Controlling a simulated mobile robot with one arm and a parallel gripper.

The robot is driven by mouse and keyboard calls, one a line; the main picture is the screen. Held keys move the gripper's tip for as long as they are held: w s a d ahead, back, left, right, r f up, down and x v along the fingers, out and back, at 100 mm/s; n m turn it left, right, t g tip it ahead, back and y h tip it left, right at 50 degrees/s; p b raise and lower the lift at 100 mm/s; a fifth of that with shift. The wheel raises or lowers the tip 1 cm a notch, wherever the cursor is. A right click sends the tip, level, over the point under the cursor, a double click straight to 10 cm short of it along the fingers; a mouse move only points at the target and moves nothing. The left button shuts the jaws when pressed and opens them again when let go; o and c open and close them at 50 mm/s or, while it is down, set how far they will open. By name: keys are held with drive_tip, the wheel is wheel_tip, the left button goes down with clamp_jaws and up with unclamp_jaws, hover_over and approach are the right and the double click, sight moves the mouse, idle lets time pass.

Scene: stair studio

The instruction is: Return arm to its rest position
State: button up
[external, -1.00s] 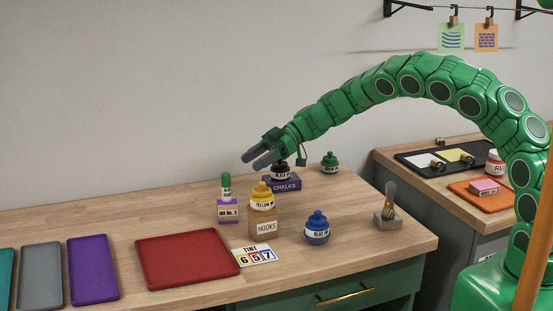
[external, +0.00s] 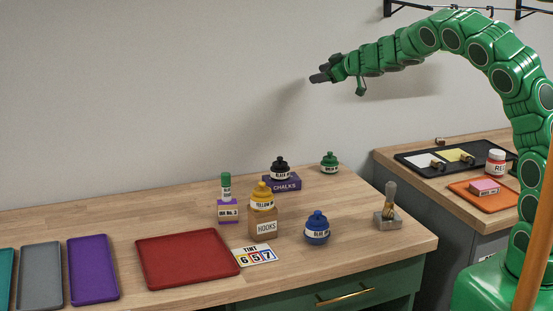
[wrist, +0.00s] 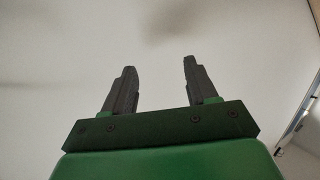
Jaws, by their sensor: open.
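My gripper (external: 319,78) is raised in the air in front of the bare wall, well above the wooden table (external: 350,265). In the wrist view my gripper (wrist: 157,85) shows its two dark fingers apart with nothing between them and only pale wall or ceiling beyond. My green segmented arm arches up from the right. Below the gripper, a black bottle (external: 280,169) stands on the purple chalks box (external: 282,184). The gripper touches nothing.
The table also holds a green bottle (external: 329,162), a yellow bottle (external: 262,197) on a hooks box (external: 264,222), a blue bottle (external: 317,229), a brush in a block (external: 387,219) and a red tray (external: 187,257). A side counter (external: 467,208) stands at right. Air around the arm is clear.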

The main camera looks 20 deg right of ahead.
drive_tip(key=s+d+r+m+h, duration=0.2)
drive_tip(key=s+d+m+h, duration=0.15)
drive_tip(key=d, duration=0.65)
drive_tip(key=s+d+r+m+h, duration=0.2)
drive_tip(key=s+d+m+h, duration=0.15)
drive_tip(key=d, duration=0.65)
drive_tip(key=s+d+f+m+g+h, duration=0.1)
drive_tip(key=s+d+m+g+h, duration=0.1)
drive_tip(key=s+d, duration=0.4)
drive_tip(key=s+d+f+m+g+h, duration=0.1)
drive_tip(key=s+d+f+h, duration=0.15)
drive_tip(key=s, duration=0.45)
drive_tip(key=s+f+m+g+y, duration=0.1)
drive_tip(key=s+f+g, duration=0.3)
drive_tip(key=s, duration=1)
drive_tip(key=s+f+m+g+y, duration=0.2)
drive_tip(key=s+f+g, duration=0.15)
drive_tip(key=s, duration=1.05)
drive_tip(key=s+a+f+n+g+y, duration=0.1)
drive_tip(key=s+a, duration=0.2)
drive_tip(key=s, duration=0.4)
drive_tip(key=s+a+n+g+y, duration=0.1)
drive_tip(key=s+a+n+g, duration=0.1)
drive_tip(key=s, duration=0.5)
drive_tip(key=shift+s+a+f, duration=0.35)
drive_tip(key=shift+a, duration=0.55)
drive_tip(key=shift+g, duration=0.25)
